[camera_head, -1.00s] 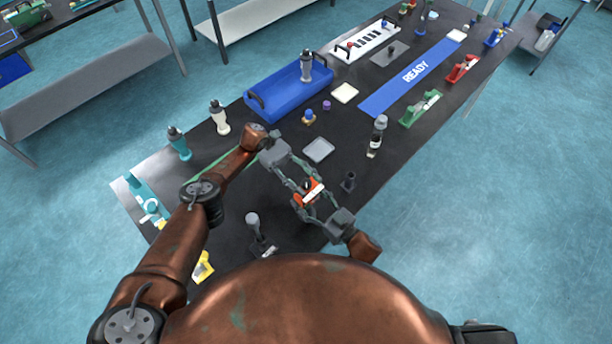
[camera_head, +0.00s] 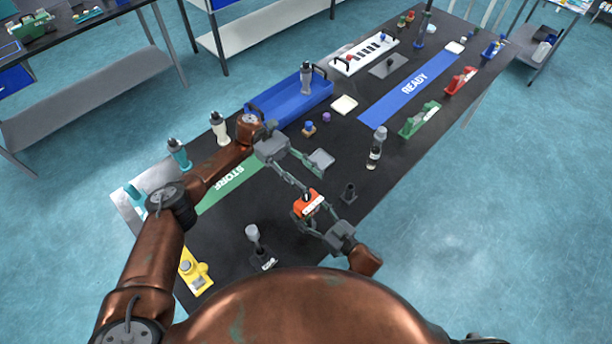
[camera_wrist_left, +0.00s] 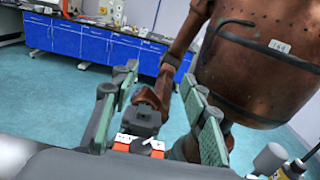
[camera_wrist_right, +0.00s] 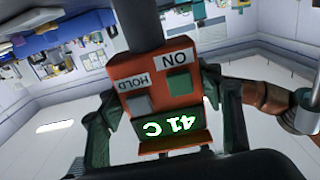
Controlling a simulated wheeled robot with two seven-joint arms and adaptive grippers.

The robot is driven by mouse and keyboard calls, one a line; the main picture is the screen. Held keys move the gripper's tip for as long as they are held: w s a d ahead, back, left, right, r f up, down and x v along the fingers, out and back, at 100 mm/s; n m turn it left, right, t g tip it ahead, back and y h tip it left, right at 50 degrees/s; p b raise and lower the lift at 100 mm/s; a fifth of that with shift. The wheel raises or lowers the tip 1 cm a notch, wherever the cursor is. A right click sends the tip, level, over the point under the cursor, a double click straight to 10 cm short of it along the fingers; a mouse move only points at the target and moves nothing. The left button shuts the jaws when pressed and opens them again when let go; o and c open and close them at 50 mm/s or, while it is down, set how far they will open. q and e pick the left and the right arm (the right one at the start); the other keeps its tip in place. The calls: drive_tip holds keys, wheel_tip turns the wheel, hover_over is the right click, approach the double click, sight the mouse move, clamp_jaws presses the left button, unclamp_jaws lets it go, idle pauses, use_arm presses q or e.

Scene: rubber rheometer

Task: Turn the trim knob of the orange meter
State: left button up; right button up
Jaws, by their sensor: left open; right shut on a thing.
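The orange meter (camera_head: 308,201) is held up by my right gripper (camera_head: 309,208), whose fingers are shut on its sides. In the right wrist view the meter (camera_wrist_right: 190,95) shows inverted ON and HOLD labels, a green and a grey button, and a lit "41 C" display. A dark cylinder (camera_wrist_right: 139,22) appears at its upper end there; I cannot tell if it is the trim knob. My left gripper (camera_head: 312,174) is open and empty, its fingers spread just beyond the meter. In the left wrist view the meter's white-marked face (camera_wrist_left: 140,146) sits low between the fingers.
A blue tray (camera_head: 290,107) and a green STORE strip (camera_head: 232,186) lie farther left.

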use_arm(q)
drive_tip(key=s+d+r+t+y, duration=0.1)
drive_tip(key=s+d+t+y, duration=0.2)
drive_tip(key=y, duration=0.4)
drive_tip(key=t+y, duration=0.6)
drive_tip(key=t, duration=0.4)
approach(306, 194)
drive_tip(key=shift+n, duration=0.3)
wheel_tip(306, 194, down, 9)
drive_tip(key=shift+a+r, duration=0.1)
drive_tip(key=shift+r, duration=0.05)
drive_tip(key=shift+c, duration=0.3)
clamp_jaws()
